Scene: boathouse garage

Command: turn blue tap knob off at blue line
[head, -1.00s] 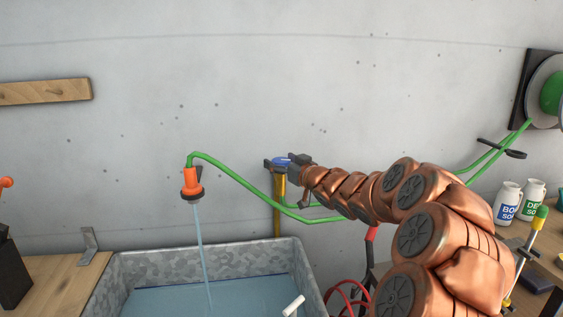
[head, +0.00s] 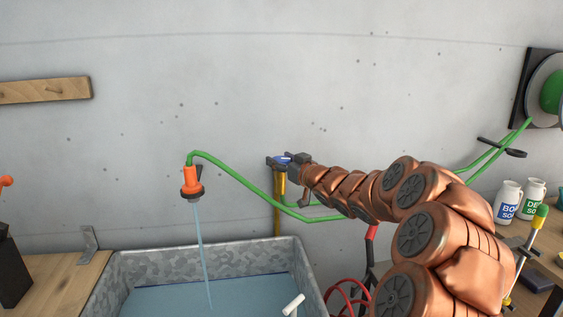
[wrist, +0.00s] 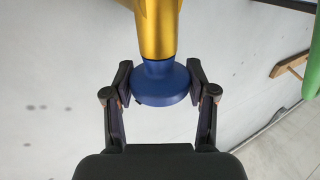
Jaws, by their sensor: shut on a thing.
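The blue tap knob (wrist: 160,88) sits on the end of a brass tap body (wrist: 158,30) in the wrist view. My gripper (wrist: 160,84) has one finger on each side of the knob and is shut on it. In the head view the blue knob (head: 283,158) shows small at the wall, partly covered by my gripper (head: 287,160). The brass pipe (head: 277,212) runs down below it. Water (head: 203,250) runs from the orange hose nozzle (head: 191,182) into the tub. I cannot make out a blue line in either view.
The galvanized tub (head: 300,262) holds water and stands below the nozzle. A green hose (head: 245,180) runs from the nozzle past the tap toward the reel (head: 549,92) at right. White bottles (head: 507,203) stand on the right bench. A wooden bench (head: 60,275) is at left.

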